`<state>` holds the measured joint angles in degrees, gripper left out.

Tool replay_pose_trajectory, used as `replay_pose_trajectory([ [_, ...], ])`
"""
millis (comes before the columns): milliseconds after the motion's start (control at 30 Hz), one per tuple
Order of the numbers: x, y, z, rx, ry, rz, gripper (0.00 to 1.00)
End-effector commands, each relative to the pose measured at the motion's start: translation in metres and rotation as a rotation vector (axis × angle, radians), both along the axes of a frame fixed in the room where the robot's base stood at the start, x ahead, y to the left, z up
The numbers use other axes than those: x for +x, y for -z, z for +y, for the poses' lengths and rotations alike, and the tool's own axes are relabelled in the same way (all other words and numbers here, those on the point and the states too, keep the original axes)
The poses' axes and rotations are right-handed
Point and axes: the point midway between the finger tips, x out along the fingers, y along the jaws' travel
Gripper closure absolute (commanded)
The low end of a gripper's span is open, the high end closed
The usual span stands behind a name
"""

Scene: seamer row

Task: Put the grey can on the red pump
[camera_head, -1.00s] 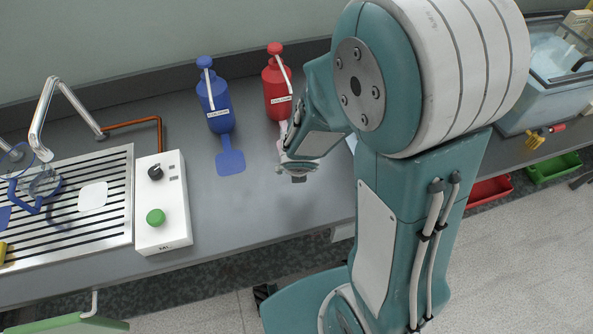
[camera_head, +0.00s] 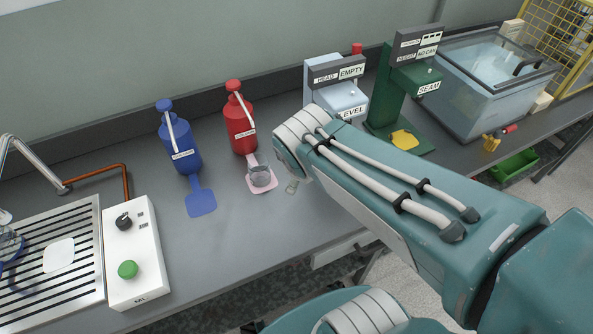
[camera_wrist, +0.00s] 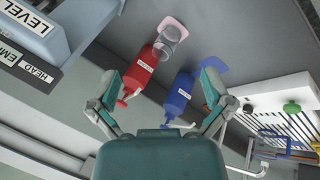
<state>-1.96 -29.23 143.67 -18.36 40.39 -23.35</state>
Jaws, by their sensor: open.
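The grey can (camera_head: 261,177) stands upright on the pink pad (camera_head: 255,188) in front of the red pump (camera_head: 240,122). In the wrist view the can (camera_wrist: 172,36) also rests on the pink pad beside the red pump (camera_wrist: 144,66). My gripper (camera_wrist: 162,82) is open in the wrist view, with nothing between its fingers. The can is beyond the fingertips and apart from them. In the head view my gripper is hidden behind my arm.
A blue pump (camera_head: 180,142) with a blue pad stands left of the red one. A white control box (camera_head: 136,250) is further left. A light machine (camera_head: 335,85), a green seamer (camera_head: 405,95) and a glass tank (camera_head: 488,80) stand right.

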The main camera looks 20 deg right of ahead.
Motion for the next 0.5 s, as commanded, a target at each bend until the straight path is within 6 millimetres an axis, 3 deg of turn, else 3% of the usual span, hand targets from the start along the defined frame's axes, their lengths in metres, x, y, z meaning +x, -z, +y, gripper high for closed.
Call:
replay_pose_trajectory([
  [200,-0.041,-0.034,0.02,0.358,0.403,-0.082,0.0],
  [500,-0.053,-0.042,0.03,0.483,0.527,-0.085,0.0],
])
